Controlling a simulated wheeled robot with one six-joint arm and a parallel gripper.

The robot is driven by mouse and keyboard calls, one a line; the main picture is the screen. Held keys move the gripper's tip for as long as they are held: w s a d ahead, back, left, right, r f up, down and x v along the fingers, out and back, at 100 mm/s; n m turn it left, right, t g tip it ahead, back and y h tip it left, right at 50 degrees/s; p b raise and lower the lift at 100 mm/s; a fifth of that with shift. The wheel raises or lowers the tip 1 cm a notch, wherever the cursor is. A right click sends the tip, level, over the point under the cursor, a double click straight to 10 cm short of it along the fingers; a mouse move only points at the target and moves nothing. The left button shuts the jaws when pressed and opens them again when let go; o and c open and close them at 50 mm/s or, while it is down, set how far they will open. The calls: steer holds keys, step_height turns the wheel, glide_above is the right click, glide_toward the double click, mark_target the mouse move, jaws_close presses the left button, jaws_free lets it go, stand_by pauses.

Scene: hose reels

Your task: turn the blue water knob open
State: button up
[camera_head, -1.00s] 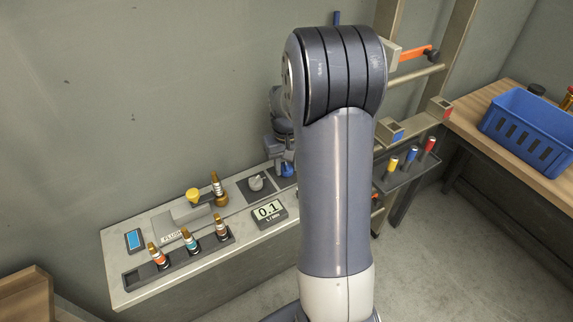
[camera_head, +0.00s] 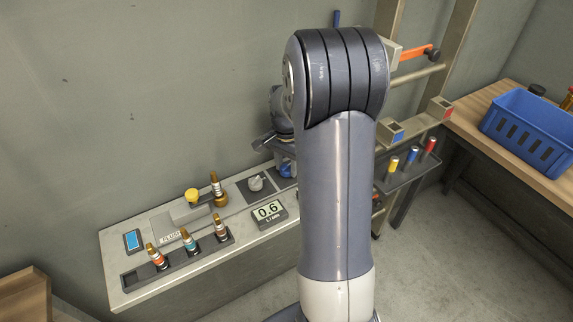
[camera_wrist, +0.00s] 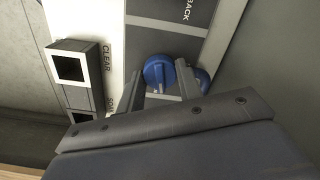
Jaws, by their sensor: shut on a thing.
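The blue water knob (camera_wrist: 158,73) is a round knob on the grey panel in the wrist view. My gripper (camera_wrist: 160,88) is shut on it, with one finger on each side of the knob. In the head view the blue knob (camera_head: 287,169) shows small at the right end of the bench, partly hidden by my arm. My gripper there is mostly hidden behind my arm.
A blue crate (camera_head: 528,128) stands on the wooden table at right. Open floor lies in front.

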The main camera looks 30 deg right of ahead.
mark_target(287, 166)
steer(key=shift+m, duration=1.3)
steer(key=shift+r+m, duration=0.1)
steer(key=shift+m, duration=0.2)
steer(key=o, duration=1)
step_height(287, 166, up, 11)
step_height(287, 166, down, 11)
steer(key=shift+f, duration=0.1)
